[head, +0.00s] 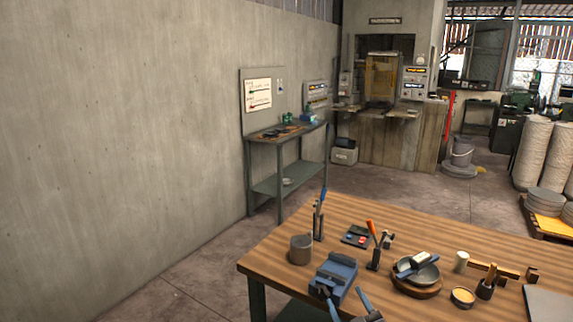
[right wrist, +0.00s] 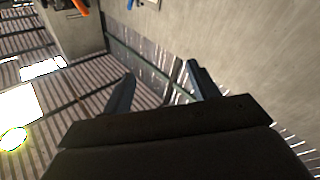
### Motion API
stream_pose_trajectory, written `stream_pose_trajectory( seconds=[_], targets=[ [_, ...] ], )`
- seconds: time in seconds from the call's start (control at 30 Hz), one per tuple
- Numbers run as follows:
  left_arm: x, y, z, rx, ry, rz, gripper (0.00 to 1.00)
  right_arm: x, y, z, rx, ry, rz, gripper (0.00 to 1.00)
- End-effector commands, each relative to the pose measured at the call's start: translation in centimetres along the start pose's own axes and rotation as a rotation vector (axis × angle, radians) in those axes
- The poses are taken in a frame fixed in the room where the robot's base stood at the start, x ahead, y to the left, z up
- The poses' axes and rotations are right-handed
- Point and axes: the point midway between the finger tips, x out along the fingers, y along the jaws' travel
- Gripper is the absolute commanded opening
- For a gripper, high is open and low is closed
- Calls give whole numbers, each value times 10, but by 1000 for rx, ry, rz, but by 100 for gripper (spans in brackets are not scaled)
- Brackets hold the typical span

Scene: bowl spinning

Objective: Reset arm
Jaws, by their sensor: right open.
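My right gripper (head: 348,306) shows at the bottom edge of the head view, in front of the blue vise on the near left part of the wooden table (head: 280,268). Its two blue-grey fingers are spread. The right wrist view also shows this gripper (right wrist: 160,88), open with nothing between the fingers. A grey bowl (head: 427,276) sits on a round wooden base (head: 415,291) to the right of the gripper and apart from it. A blue and pale tool lies across the bowl. My left gripper does not show.
The table holds a blue vise (head: 340,273), a grey cup (head: 301,249), upright tools, a small dish (head: 463,297) and a tool holder (head: 486,289). A grey sheet (head: 549,303) lies at the right. A green bench (head: 290,180) stands by the wall. Floor is clear left of the table.

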Motion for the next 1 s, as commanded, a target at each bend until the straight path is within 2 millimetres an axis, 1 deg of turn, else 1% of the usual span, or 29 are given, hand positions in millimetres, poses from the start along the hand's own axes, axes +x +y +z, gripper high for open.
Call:
stream_pose_trajectory(
  seconds=[0.03, 0.13, 0.17, 0.2, 0.27, 0.3, 0.37, 0.4, 0.43, 0.5, 0.6, 0.7, 0.8, 1.0],
  targets=[
    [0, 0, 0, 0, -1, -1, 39, -14, 1, 16, 33, -84, 37, 60],
    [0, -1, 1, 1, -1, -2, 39, -43, 4, 49, 82, -267, 97, 60],
    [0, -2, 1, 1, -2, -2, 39, -53, 4, 59, 97, -325, 109, 60],
    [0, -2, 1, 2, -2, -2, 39, -68, 3, 72, 114, -402, 122, 60],
    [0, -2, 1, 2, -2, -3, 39, -92, -1, 92, 139, -522, 132, 60],
    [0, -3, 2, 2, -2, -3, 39, -109, -4, 103, 156, -601, 134, 60],
    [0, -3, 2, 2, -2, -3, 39, -137, -10, 120, 180, -721, 127, 60],
    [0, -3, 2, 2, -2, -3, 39, -156, -15, 129, 195, -798, 118, 60],
    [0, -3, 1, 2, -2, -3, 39, -170, -19, 135, 206, -853, 108, 60],
    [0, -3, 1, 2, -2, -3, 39, -198, -28, 146, 227, -963, 81, 60],
    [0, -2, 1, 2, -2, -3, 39, -231, -38, 154, 250, -1081, 42, 60],
    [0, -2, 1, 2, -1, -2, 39, -258, -48, 158, 268, -1171, 3, 60],
    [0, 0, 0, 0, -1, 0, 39, -281, -56, 161, 285, -1247, -34, 60],
    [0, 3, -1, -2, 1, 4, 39, -319, -69, 161, 314, -1366, -105, 60]
  ],
)
